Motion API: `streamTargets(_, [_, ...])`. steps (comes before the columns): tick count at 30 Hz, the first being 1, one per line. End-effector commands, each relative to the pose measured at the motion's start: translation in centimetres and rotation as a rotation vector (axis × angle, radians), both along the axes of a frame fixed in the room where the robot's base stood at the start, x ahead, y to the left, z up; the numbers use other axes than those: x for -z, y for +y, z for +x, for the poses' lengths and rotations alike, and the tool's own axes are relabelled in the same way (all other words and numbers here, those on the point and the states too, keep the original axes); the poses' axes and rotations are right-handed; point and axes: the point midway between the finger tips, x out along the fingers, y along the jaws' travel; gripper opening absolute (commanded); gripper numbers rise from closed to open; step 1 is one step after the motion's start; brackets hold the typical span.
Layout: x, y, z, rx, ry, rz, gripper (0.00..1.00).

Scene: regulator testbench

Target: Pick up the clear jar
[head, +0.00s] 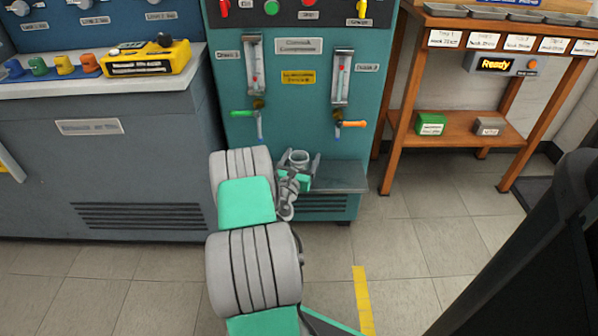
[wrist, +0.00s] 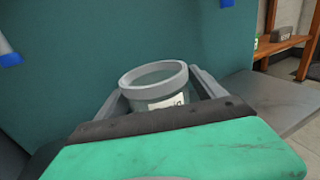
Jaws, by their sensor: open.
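The clear jar (wrist: 154,83) stands upright close to the teal cabinet front in the wrist view. It looks greyish, with a wide round rim and a pale label with dark print; its lower part is hidden behind my gripper's body. In the head view the jar (head: 299,160) shows small at the grey ledge, partly hidden by my gripper. My gripper (wrist: 156,88) is open, with one finger on each side of the jar. Whether the fingers touch it cannot be told. In the head view my gripper (head: 299,170) is at the ledge, below the two gauges.
The grey ledge (head: 345,177) is bare to the right of the jar. The teal cabinet (head: 300,110) rises right behind it, with a green-handled valve (head: 242,114) and an orange-handled valve (head: 350,124) above. A wooden shelf (head: 465,128) holds a green box (head: 431,124) and a grey box (head: 489,126).

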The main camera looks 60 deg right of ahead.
Motion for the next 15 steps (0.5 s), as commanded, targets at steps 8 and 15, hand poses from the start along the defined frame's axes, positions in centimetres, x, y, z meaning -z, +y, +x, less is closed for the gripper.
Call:
streamTargets(8, [-0.03, -0.04, -0.12, 0.002, -0.001, 0.001, 0.69])
streamTargets(15, [-0.02, -0.02, -0.11, 0.002, -0.001, 0.001, 0.5])
